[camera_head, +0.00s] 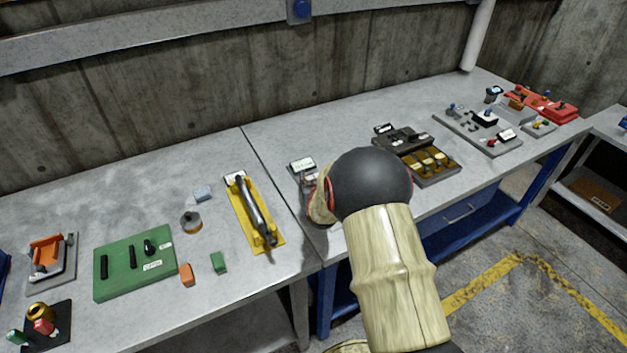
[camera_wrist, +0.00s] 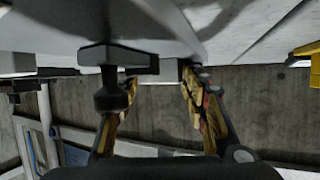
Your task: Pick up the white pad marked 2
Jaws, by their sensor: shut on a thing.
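My gripper (camera_wrist: 160,80) shows in the wrist view with a finger on each side and a small pale grey-white block (camera_wrist: 169,70) between the tips. The jaws are shut on this block, beside the bench surface. No number can be read on it, so I cannot tell if it is the white pad marked 2. A dark knob on a stem (camera_wrist: 112,98) stands in front of the left finger. In the head view my arm hides the fingertips and most of the grey device (camera_head: 307,178) with a white label on top.
A yellow board with a dark handle (camera_head: 255,212) lies left of my arm. A green board (camera_head: 125,282) and small blocks lie further left. A dark tray with brown compartments (camera_head: 436,176) is to the right. The concrete wall (camera_head: 200,120) closes off the back.

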